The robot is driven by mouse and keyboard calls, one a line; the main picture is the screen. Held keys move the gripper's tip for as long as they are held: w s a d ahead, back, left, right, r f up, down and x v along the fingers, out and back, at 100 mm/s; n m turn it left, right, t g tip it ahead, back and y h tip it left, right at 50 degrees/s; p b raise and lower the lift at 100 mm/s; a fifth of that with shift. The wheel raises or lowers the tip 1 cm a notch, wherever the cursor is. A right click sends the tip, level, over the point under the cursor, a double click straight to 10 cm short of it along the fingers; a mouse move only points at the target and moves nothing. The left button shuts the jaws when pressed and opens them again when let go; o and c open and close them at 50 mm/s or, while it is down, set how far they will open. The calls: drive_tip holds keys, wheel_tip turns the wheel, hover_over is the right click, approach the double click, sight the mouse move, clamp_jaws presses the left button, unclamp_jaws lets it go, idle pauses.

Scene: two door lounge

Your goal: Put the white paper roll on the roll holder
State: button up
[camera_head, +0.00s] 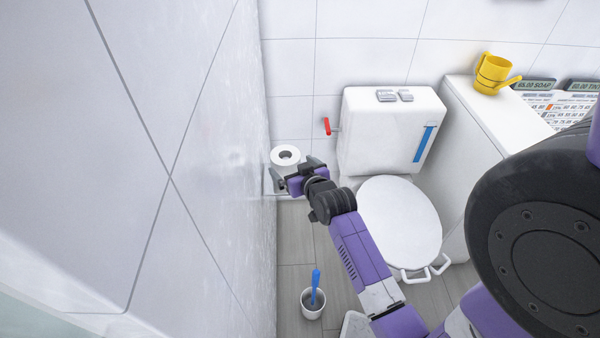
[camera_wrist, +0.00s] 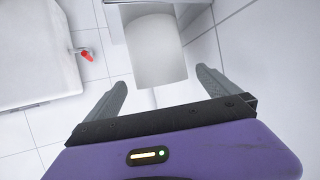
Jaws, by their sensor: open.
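The white paper roll (camera_head: 286,151) stands upright beside the left wall in the head view, with its dark core hole facing up. In the wrist view the roll (camera_wrist: 158,50) is ahead of my gripper (camera_wrist: 160,78), roughly centred between the two fingers. My gripper (camera_head: 293,170) is open and empty, right in front of the roll in the head view. The roll's lower part is hidden behind my gripper there. A pale ledge shows by the wall under the roll, partly covered. I cannot clearly make out the roll holder.
The toilet tank (camera_head: 390,135) with a red lever (camera_head: 327,126) and the closed toilet lid (camera_head: 400,222) are to the right. A brush in a white cup (camera_head: 313,303) stands on the floor. The tiled wall (camera_head: 190,130) is close on the left.

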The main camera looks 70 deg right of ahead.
drive_tip(key=s+a+r+n+t+y, duration=0.1)
drive_tip(key=s+a+n, duration=0.15)
drive_tip(key=a, duration=0.65)
drive_tip(key=s+a+r+n+t+y, duration=0.1)
drive_tip(key=s+a+y, duration=0.15)
drive_tip(key=a, duration=0.55)
drive_tip(key=s+a+r+n+t+y, duration=0.1)
drive_tip(key=s+a, duration=0.3)
drive_tip(key=a, duration=0.5)
drive_tip(key=s+a+r+n+t+y, duration=0.2)
drive_tip(key=s+a+r+n+y, duration=0.2)
drive_tip(key=s+a+r, duration=0.5)
drive_tip(key=shift+s+a+r+y, duration=0.15)
drive_tip(key=shift+s+a+y, duration=0.35)
drive_tip(key=shift+a, duration=1.35)
drive_tip(key=shift+w+n, duration=0.1)
drive_tip(key=shift+n, duration=0.15)
